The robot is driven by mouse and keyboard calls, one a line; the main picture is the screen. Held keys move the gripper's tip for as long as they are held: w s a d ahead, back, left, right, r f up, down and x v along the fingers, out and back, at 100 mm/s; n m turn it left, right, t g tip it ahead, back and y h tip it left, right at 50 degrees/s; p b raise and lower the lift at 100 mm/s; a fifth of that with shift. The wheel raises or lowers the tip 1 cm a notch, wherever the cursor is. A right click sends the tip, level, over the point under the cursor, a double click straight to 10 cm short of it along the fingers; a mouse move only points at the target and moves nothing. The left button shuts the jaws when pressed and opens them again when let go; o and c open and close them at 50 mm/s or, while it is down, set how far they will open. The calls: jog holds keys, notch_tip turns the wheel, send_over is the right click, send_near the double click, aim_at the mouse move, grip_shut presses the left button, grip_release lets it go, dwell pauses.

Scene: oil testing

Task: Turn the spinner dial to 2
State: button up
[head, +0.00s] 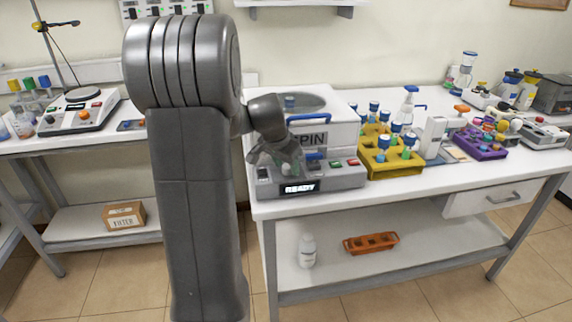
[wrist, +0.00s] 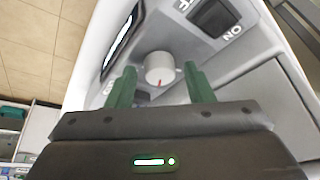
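The spinner (head: 345,132) is a white and grey machine labelled SPIN on the near left part of the right bench. Its front display (head: 299,188) reads READY. The dial (wrist: 160,68) is a round light-grey knob with a red mark, which points toward my gripper's palm in the wrist view. My gripper (wrist: 159,72) is open, with one green finger on each side of the dial and a visible gap on both sides. How deep the fingertips reach is unclear. In the head view, I cannot make out the dial near my gripper. The dial's numbers are not readable.
A black ON/OFF switch (wrist: 212,17) is beside the dial. Green and red buttons (head: 345,162) are on the spinner's panel. A yellow tube rack (head: 391,165) stands just right of the spinner. A purple rack (head: 481,145) and bottles are farther right.

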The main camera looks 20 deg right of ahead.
jog(key=shift+r, duration=0.1)
jog(key=v, duration=1.3)
jog(key=shift+r, duration=0.25)
jog(key=shift+a+f, duration=0.1)
jog(key=x, duration=1.3)
jog(key=shift+f, duration=0.4)
jog(key=shift+r, duration=0.1)
jog(key=shift+r, duration=0.15)
